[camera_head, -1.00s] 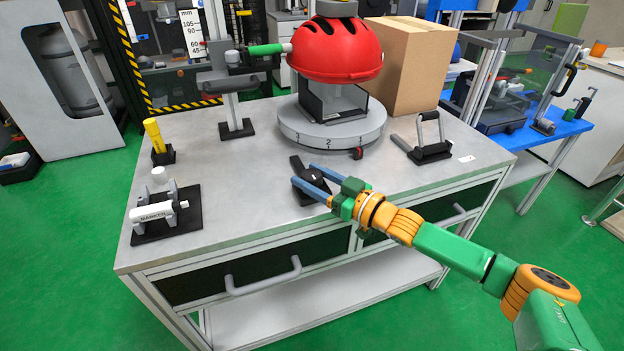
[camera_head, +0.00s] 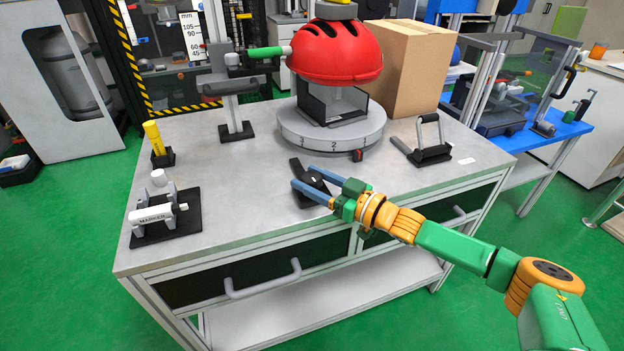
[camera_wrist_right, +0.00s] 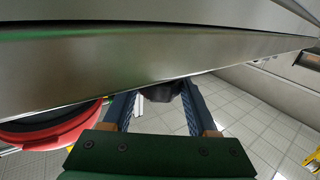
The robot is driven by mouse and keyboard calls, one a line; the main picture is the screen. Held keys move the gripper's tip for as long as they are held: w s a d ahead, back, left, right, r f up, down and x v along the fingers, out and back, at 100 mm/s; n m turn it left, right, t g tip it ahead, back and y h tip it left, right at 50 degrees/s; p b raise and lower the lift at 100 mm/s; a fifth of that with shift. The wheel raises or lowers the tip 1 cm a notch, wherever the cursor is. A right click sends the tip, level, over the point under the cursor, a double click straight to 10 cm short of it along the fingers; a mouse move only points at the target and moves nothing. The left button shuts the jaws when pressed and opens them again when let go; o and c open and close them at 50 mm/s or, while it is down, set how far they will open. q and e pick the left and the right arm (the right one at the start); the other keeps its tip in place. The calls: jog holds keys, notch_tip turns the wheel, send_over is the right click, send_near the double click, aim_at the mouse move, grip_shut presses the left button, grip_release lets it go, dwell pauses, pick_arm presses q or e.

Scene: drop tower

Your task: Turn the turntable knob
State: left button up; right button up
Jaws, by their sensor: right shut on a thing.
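The black turntable knob (camera_head: 316,181) sits near the table's front edge, with a bar pointing up and left. My right gripper (camera_head: 303,177) is shut on it, its blue fingers on both sides. In the right wrist view a dark thing (camera_wrist_right: 162,92) shows between the fingers; its shape is unclear. The round grey turntable (camera_head: 310,142) with numbers on its rim stands behind the knob. The fingers hide part of the knob. My left gripper is not in view.
A cardboard box (camera_head: 408,65) stands behind the turntable. A marker holder (camera_head: 165,215) and a yellow peg (camera_head: 153,137) are at the left.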

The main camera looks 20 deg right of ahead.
aim_at(320, 184)
dwell(0.8)
jog(key=o, duration=1.4)
jog(key=shift+a, duration=0.1)
jog(key=shift+v, duration=3.55)
jog(key=shift+c, duration=0.2)
